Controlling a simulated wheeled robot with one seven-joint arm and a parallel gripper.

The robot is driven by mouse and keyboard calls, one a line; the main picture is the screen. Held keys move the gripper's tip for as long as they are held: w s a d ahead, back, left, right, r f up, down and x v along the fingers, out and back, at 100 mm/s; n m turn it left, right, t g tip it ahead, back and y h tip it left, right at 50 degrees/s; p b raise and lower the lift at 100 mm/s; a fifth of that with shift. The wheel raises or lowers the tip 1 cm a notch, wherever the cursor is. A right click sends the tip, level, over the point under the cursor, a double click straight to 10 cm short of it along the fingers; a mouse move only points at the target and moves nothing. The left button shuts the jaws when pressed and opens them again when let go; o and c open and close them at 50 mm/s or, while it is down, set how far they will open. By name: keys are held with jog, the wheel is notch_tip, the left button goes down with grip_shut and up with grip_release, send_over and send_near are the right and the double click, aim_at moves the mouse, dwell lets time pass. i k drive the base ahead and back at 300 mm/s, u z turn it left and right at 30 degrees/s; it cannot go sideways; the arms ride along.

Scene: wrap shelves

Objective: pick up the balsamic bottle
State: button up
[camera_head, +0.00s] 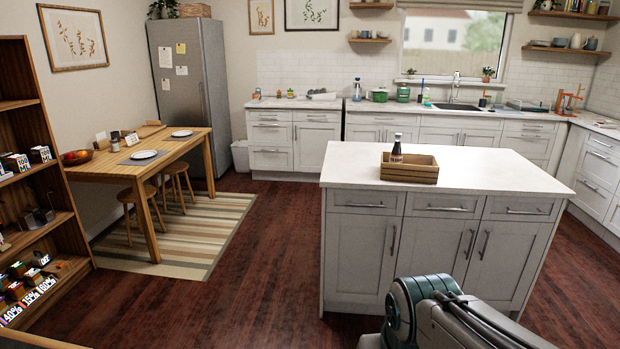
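A dark balsamic bottle (396,147) with a white label stands upright at the left part of a wooden crate (409,173) on the white kitchen island. The crate's front wall hides the bottle's lower part, so I cannot tell whether it stands inside or just behind the crate. My arm shows at the bottom right, in front of the island and well short of the bottle. My gripper is not in view.
The white island (480,172) has a mostly bare top. A wooden dining table (175,158) with plates and stools stands at the left. A shelf (38,135) with small boxes is at the left edge.

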aim_at(397, 156)
jog(key=z, duration=0.15)
jog(key=i, duration=1.55)
jog(key=z, duration=0.2)
jog(key=i, duration=1.45)
jog(key=z, duration=0.1)
